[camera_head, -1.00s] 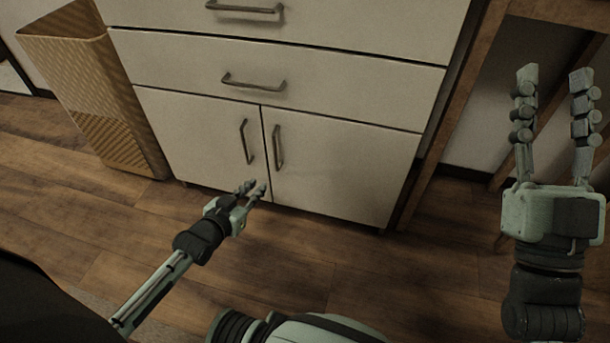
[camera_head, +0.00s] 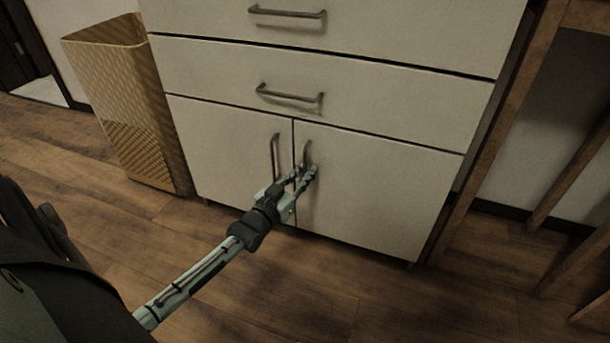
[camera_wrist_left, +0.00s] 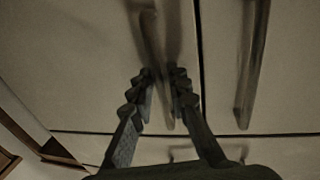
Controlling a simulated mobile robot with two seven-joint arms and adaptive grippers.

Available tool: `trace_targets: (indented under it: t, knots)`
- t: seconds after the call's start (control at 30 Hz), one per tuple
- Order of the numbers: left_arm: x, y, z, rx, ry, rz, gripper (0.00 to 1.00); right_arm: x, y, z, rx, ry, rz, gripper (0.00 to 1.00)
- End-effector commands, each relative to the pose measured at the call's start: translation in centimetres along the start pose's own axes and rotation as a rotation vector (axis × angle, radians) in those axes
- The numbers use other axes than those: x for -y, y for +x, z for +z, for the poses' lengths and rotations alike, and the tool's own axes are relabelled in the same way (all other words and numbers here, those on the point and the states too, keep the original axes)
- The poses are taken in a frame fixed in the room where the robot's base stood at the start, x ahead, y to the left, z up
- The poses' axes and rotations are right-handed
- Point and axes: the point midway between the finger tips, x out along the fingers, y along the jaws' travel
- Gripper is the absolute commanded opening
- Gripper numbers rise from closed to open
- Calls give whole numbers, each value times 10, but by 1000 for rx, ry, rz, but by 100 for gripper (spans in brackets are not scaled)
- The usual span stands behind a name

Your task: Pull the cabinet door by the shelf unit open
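The cabinet (camera_head: 230,65) has two white lower doors, both shut. The right door (camera_head: 385,190) is on the side of the wooden frame, and its upright bar handle (camera_head: 307,152) is near its left edge. My left gripper (camera_head: 305,174) is at the lower part of this handle, with its fingers apart. In the left wrist view, the handle (camera_wrist_left: 155,50) runs between the two fingers (camera_wrist_left: 163,78); I cannot tell whether they touch it. The left door (camera_head: 230,150) has its own handle (camera_head: 275,157), also in the wrist view (camera_wrist_left: 252,65). My right gripper is out of view.
Drawers (camera_head: 400,100) with bar handles are above the doors. A tan woven bin (camera_head: 120,100) stands left of the cabinet. A wooden frame (camera_head: 490,130), possibly the shelf unit, stands at the right. The wooden floor (camera_head: 370,300) before the doors is clear.

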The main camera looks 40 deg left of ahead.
Motion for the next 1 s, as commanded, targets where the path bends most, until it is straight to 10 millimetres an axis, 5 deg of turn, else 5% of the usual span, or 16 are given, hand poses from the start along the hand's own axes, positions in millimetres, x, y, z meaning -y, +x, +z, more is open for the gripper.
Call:
trace_targets:
  t: [0.27,0.4,1.0]
  knots:
    - [0,2,0,0,1,1,16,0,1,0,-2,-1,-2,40]
    - [0,2,0,1,1,1,0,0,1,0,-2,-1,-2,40]
    - [0,0,0,1,0,-3,0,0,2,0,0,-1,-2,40]
